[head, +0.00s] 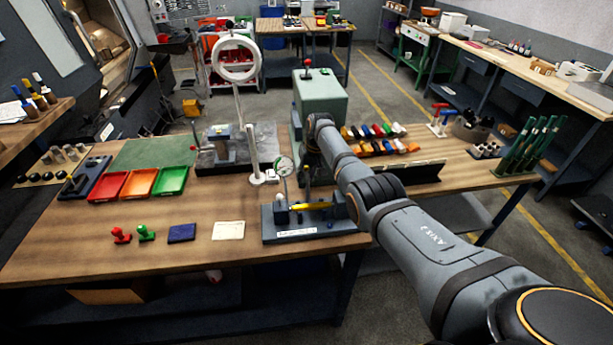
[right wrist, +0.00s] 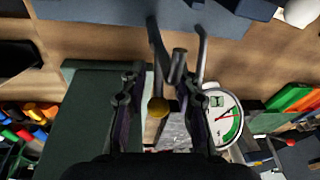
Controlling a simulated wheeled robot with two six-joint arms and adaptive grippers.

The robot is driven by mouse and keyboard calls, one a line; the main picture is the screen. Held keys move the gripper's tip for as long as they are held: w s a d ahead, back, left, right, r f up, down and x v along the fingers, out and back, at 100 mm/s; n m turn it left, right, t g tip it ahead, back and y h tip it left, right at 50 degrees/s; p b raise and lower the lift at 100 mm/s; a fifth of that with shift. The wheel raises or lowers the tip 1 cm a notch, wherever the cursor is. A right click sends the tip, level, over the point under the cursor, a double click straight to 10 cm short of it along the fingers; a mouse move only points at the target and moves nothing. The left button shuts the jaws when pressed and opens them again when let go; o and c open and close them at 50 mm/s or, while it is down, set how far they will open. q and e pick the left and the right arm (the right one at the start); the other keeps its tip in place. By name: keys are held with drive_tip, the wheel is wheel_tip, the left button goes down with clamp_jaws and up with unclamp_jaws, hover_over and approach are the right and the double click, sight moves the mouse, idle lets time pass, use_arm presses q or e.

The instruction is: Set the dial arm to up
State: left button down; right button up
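The dial gauge (head: 284,166), round with a white and green face, stands above a dark blue-grey fixture base (head: 325,228) at the table's front edge. The gauge also shows in the right wrist view (right wrist: 224,118), right of my fingers. My right gripper (head: 309,172) is over the fixture, beside the gauge, and small and partly hidden in the head view. In the right wrist view its fingers (right wrist: 161,88) are apart, with a brass ball knob (right wrist: 158,107) and grey rods between them. I cannot tell whether they touch. The dial arm's exact position is unclear. My left gripper is out of view.
A pale green box (head: 320,98) stands just behind my gripper. Red, orange and green trays (head: 138,183) and stamps (head: 146,233) lie further left.

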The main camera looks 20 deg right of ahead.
drive_tip(key=v, duration=1.2)
drive_tip(key=shift+w, duration=0.1)
